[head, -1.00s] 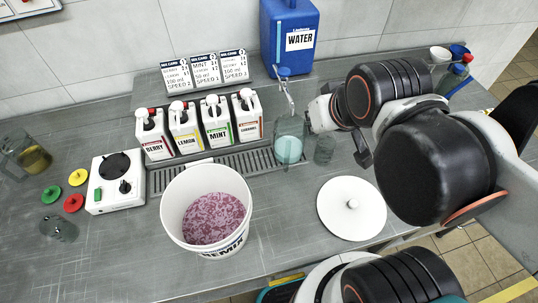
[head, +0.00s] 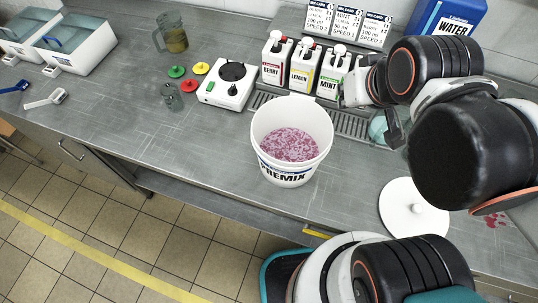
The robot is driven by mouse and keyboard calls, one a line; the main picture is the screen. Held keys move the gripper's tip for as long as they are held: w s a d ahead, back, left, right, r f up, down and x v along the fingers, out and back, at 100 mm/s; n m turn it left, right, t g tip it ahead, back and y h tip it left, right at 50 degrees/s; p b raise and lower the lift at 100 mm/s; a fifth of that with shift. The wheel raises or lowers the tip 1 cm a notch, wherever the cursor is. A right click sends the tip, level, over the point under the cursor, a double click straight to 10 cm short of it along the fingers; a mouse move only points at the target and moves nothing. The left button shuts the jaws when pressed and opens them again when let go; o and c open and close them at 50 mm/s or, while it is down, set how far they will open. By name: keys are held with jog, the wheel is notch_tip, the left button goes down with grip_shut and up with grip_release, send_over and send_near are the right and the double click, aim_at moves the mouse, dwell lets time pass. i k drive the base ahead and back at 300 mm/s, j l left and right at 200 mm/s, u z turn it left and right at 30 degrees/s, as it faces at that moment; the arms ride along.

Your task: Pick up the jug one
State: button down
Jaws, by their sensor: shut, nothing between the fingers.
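A glass jug (head: 176,40) with amber-brown liquid stands upright at the back left of the bench. A second clear vessel with pale cyan liquid (head: 377,130) stands by the drip grate, mostly hidden behind my gripper. I cannot tell from the picture which one is jug one. My gripper (head: 394,132) is shut and empty, at the right, in front of the cyan vessel and far from the amber jug. Its fingertips are partly hidden by the arm.
A white PREMIX bucket (head: 290,172) with pink contents stands mid-bench. A mixer base (head: 226,88), coloured lids (head: 189,86) and a small glass (head: 172,97) lie between it and the amber jug. Flavour bottles (head: 305,66) stand behind. A round white lid (head: 413,208) lies right.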

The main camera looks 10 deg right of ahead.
aim_at(378, 126)
jog(key=u, duration=0.45)
jog(key=z, duration=1.3)
